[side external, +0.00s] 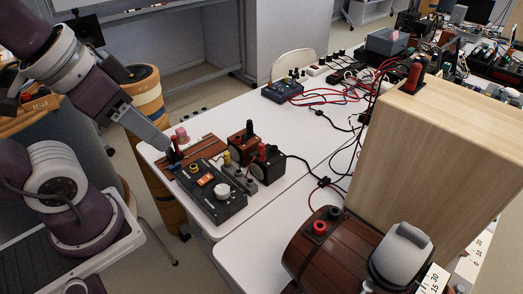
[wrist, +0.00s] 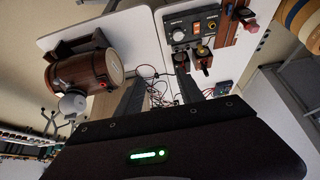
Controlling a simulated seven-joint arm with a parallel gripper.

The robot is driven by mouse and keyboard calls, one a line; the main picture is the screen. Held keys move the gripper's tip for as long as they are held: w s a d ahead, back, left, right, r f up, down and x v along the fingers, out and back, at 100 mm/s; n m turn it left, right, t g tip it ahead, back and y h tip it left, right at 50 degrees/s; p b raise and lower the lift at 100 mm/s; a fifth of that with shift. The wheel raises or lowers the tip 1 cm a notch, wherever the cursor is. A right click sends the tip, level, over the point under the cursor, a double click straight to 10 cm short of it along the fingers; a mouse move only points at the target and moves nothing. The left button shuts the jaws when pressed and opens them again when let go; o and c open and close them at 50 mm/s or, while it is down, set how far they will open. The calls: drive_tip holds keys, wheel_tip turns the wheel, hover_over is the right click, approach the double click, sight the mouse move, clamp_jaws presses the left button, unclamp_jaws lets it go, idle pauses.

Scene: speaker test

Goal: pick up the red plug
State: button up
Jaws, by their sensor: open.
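Several small red parts are in view, and I cannot tell for certain which is the plug. In the side view a dark red, upright plug-like piece (side external: 173,143) stands on a brown wooden board (side external: 206,146) at the table's left end. Another red-topped piece (side external: 262,151) is on a small dark box. My gripper (side external: 163,145) reaches down from the left and its tip appears beside the board's upright piece; the depth gap is unclear. In the wrist view my gripper (wrist: 160,67) has its two fingers spread, with nothing seen between them. The board (wrist: 231,28) lies right of them.
A black control box (side external: 216,190) with a white knob sits beside the board. A wooden barrel-shaped object (side external: 325,250) and a large pale wooden box (side external: 460,110) stand at the right. Red and black cables (side external: 335,95) cross the table. The white tabletop (side external: 225,118) has bare areas.

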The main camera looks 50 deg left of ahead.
drive_tip(key=w+a+r+n+g, duration=0.1)
drive_tip(key=w+r+n+g, duration=0.1)
drive_tip(key=w+n, duration=0.6)
drive_tip(key=n+g, duration=0.4)
drive_tip(key=n, duration=1)
hover_over(262, 144)
drive_tip(key=f, duration=2.2)
drive_tip(key=shift+w+f, duration=0.35)
drive_tip(key=shift+n, duration=0.3)
drive_tip(key=f, duration=0.7)
drive_tip(key=shift+s+d+f, duration=0.1)
drive_tip(key=shift+s+f, duration=0.05)
drive_tip(key=shift+s, duration=0.25)
clamp_jaws()
